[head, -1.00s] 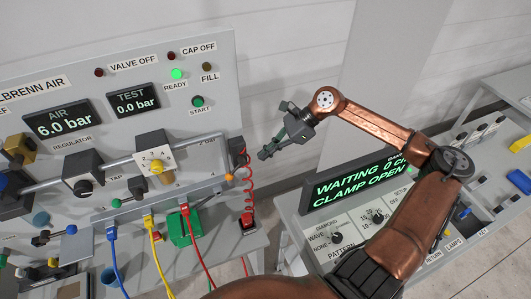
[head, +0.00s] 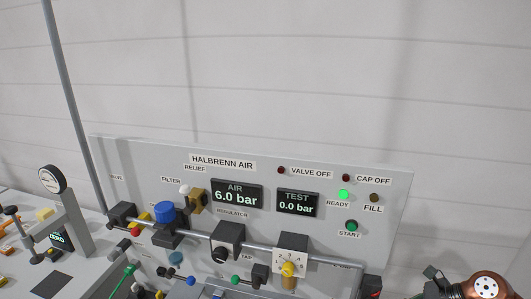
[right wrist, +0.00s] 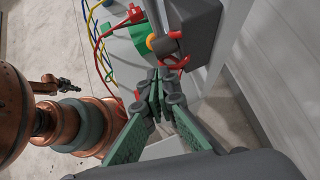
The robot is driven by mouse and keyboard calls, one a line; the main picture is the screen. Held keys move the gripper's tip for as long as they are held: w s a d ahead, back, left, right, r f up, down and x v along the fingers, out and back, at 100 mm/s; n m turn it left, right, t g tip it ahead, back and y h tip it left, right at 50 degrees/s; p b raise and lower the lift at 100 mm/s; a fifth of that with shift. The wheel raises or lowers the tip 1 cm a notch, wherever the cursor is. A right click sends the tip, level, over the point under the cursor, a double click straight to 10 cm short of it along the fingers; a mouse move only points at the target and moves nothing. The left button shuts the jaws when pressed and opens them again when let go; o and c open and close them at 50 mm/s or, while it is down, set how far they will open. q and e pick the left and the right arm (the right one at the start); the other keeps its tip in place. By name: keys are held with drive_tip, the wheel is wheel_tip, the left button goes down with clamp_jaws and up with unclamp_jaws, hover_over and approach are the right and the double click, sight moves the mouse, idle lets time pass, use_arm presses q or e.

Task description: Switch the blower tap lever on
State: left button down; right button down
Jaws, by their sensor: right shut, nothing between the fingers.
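In the head view the right gripper (head: 433,283) is cut off at the bottom edge. A small dark gripper, seemingly my left (right wrist: 69,84), shows far off; its jaws are unclear.
The air panel (head: 130,160) carries the 6.0 bar display (head: 237,196) and a lit green READY lamp (head: 344,194). A green-knobbed lever (head: 236,280) sits under the TAP label. Blue, yellow and red hoses (right wrist: 113,25) run nearby. Pale wall stands behind.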

drive_tip(key=x, duration=0.8)
drive_tip(key=shift+a+f, duration=0.1)
drive_tip(key=shift+a, duration=0.05)
